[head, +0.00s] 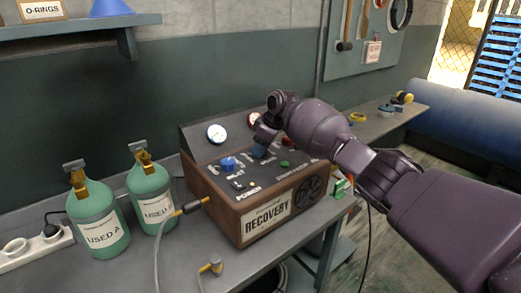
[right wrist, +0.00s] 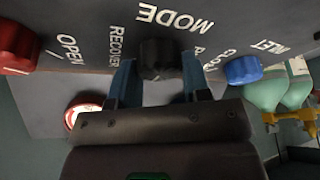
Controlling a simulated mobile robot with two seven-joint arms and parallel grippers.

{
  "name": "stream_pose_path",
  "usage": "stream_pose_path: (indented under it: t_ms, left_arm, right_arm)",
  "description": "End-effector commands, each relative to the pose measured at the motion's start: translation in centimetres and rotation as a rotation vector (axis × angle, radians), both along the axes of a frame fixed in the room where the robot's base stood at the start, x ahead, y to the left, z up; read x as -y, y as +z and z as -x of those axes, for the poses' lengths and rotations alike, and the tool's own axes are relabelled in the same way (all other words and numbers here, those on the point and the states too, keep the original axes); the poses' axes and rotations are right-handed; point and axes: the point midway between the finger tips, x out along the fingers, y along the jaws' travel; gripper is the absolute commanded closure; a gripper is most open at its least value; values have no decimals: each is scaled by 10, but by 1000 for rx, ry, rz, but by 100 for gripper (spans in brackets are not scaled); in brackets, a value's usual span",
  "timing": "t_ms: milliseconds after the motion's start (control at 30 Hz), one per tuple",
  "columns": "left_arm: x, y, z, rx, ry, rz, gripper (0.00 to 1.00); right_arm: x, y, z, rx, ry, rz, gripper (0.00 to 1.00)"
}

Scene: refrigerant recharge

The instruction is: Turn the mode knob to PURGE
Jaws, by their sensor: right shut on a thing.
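The black mode knob (right wrist: 162,55) sits under the word MODE on the dark panel in the right wrist view. The blue fingers of my right gripper (right wrist: 159,70) stand on both sides of it, shut on it. In the head view my right gripper (head: 260,148) reaches down onto the top panel of the recovery machine (head: 222,218) and hides the mode knob. Part of the label RECOVER shows beside one finger; the label by the other finger is mostly covered. I cannot tell clearly where the knob points. My left gripper is not in view.
A blue inlet knob (right wrist: 243,70) and a red knob (right wrist: 16,47) flank the mode knob. A white gauge (head: 216,133) stands behind the panel. Two green tanks, USED A (head: 97,218) and another (head: 151,192), stand left of the machine on the bench.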

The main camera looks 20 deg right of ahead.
Motion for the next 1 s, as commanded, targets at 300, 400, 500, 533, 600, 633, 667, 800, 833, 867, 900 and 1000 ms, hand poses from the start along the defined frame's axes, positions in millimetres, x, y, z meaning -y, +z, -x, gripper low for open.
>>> stream_pose_path:
  t_ms: [300, 400, 500, 533, 600, 633, 667, 800, 833, 867, 900, 1000]
  left_arm:
    - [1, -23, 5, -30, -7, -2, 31]
    - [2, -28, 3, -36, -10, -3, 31]
    - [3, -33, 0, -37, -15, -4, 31]
    - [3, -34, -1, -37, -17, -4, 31]
    - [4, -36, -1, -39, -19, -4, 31]
    - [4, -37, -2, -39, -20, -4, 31]
    - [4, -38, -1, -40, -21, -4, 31]
    - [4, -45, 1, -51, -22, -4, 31]
    - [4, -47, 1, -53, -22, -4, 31]
    - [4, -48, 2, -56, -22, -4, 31]
    - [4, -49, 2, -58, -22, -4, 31]
    - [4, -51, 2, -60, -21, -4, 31]
  right_arm:
    - [0, -9, -1, -9, 302, -1, 80]
    - [1, -9, -2, -8, 396, -2, 80]
    - [1, -10, -2, -9, 486, -2, 80]
    - [1, -10, -2, -9, 512, -2, 80]
    - [1, -9, -2, -9, 572, -1, 80]
    - [1, -9, -2, -8, 594, -2, 80]
    - [1, -9, -2, -9, 617, -1, 80]
    - [1, -8, -2, -8, 710, -2, 80]
    - [1, -7, -2, -8, 726, -2, 80]
    - [1, -7, -2, -7, 743, -1, 80]
    - [1, -6, -2, -6, 761, -1, 80]
    - [1, -5, -2, -6, 801, -1, 80]
